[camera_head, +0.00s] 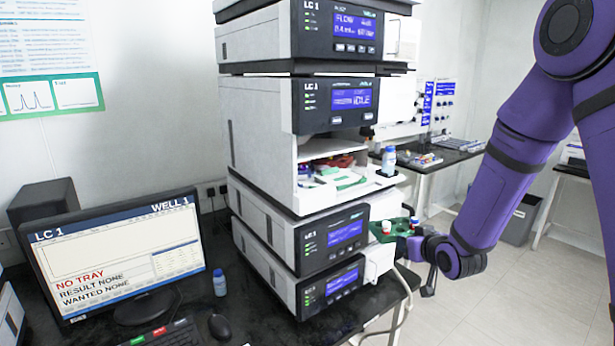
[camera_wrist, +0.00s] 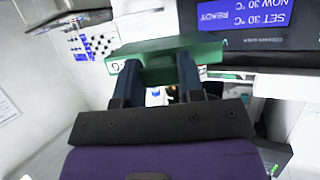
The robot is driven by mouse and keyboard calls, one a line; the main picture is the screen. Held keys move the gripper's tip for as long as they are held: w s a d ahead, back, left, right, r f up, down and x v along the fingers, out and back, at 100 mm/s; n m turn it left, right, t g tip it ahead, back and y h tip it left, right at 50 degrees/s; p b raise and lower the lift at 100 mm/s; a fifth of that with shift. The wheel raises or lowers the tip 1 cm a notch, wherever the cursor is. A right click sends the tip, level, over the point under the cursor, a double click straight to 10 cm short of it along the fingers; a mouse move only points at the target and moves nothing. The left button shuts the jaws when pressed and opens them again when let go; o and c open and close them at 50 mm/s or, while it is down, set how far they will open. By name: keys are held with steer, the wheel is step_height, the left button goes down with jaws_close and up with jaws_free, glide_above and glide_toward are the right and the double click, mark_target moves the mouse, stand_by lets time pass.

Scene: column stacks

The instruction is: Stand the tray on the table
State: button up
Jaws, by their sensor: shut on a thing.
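The tray (camera_head: 381,233) is small and green, with a few vials in it. It is in the air in front of the lower right side of the instrument stack, past the dark table's right edge. My gripper (camera_head: 413,242) is shut on the tray's near right side. In the wrist view, the green tray (camera_wrist: 205,48) lies across the tips of my gripper (camera_wrist: 160,72), and the fingers hide part of it. The dark table (camera_head: 255,325) under the stack has some bare surface at its front.
The instrument stack (camera_head: 268,215) stands close left of the tray, with an open bay (camera_head: 335,160) holding coloured items. A monitor (camera_head: 120,255), a blue-capped bottle (camera_head: 219,283), a mouse (camera_head: 219,327) and a keyboard (camera_head: 175,335) occupy the table's left. Another table (camera_head: 455,157) stands behind.

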steer(key=w+d+f+m+h, duration=0.1)
steer(key=d+f+m+h, duration=0.1)
steer(key=f, duration=0.8)
steer(key=shift+w+d+f+m+t+h, duration=0.35)
steer(key=shift+d+h, duration=0.15)
steer(key=shift+d, duration=0.7)
